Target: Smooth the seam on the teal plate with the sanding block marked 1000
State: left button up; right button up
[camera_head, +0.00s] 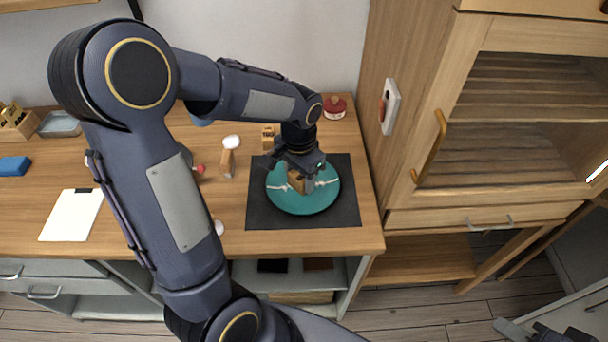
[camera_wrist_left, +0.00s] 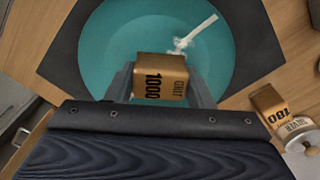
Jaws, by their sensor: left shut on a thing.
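The teal plate (camera_head: 302,205) lies on a dark mat (camera_head: 264,208) near the right end of the wooden workbench. A pale, rough seam (camera_head: 279,187) crosses it; the seam also shows in the left wrist view (camera_wrist_left: 196,33). My left gripper (camera_head: 298,179) is over the plate, shut on a tan sanding block (camera_wrist_left: 158,68) whose face reads "GRIT 1000". The block is at the seam, and it hides part of the seam; I cannot tell whether it touches the plate. Part of my right gripper (camera_head: 545,332) shows at the bottom right, away from the bench.
A red-lidded jar (camera_head: 335,107) is at the back. A brush-like tool (camera_head: 228,160) is left of the mat. A wooden cabinet (camera_head: 420,120) bounds the right side.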

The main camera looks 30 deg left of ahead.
pick_arm(q)
jog(key=shift+s+a, duration=0.1)
jog(key=shift+a, duration=0.55)
jog(key=shift+s+a, duration=0.2)
jog(key=shift+s, duration=0.6)
jog(key=shift+r+p, duration=0.7)
jog(key=shift+r, duration=0.1)
notch_tip(320, 180, up, 5)
jog(key=p, duration=0.4)
jog(key=shift+f, duration=0.25)
